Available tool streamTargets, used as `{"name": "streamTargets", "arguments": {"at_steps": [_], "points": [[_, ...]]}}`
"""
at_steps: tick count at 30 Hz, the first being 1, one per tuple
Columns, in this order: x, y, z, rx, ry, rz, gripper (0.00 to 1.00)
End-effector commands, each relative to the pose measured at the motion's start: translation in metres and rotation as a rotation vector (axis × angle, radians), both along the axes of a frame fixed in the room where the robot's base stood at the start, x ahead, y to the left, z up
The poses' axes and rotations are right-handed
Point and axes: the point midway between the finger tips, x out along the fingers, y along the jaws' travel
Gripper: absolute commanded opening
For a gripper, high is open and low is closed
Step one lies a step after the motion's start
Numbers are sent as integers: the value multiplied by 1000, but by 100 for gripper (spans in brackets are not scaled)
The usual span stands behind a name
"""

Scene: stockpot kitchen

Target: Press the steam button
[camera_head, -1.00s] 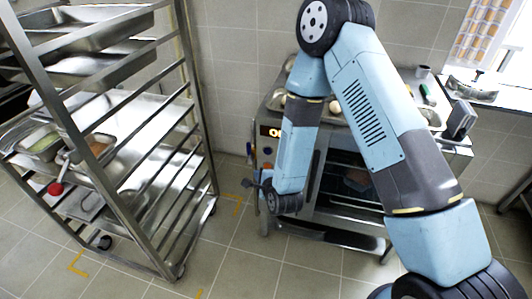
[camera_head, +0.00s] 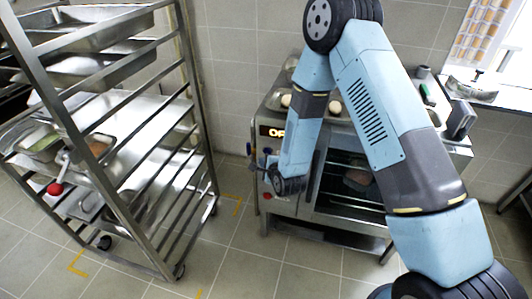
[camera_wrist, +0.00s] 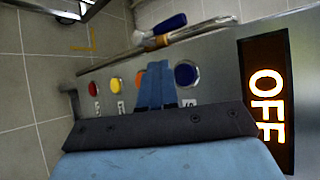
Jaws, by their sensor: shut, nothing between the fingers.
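The oven's control panel (camera_wrist: 222,68) fills the wrist view, with a row of round buttons. A red button (camera_wrist: 93,88), a yellow button (camera_wrist: 116,85) and a blue button (camera_wrist: 186,74) show. An orange-red button (camera_wrist: 140,78) is partly covered by my fingers. Small labels sit below them; one under the blue button seems to show an S, but I cannot read it fully. My gripper (camera_wrist: 156,68) is shut and empty, its tips between the orange-red and blue buttons in the picture. I cannot tell whether it touches the panel. A lit display (camera_wrist: 266,95) reads OFF.
The oven (camera_head: 330,190) stands against the tiled wall, with food and trays on top. A tall metal rack (camera_head: 150,180) with trays stands at the left. Bare floor (camera_head: 250,265) lies in front.

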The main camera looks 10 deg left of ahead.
Motion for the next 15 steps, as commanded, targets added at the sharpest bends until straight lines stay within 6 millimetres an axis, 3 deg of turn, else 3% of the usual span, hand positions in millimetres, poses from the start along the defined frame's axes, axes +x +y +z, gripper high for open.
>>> {"name": "streamTargets", "arguments": {"at_steps": [6,15], "points": [[17,-2,0,0,1,-2,0],[21,-2,-1,0,1,0,0]]}}
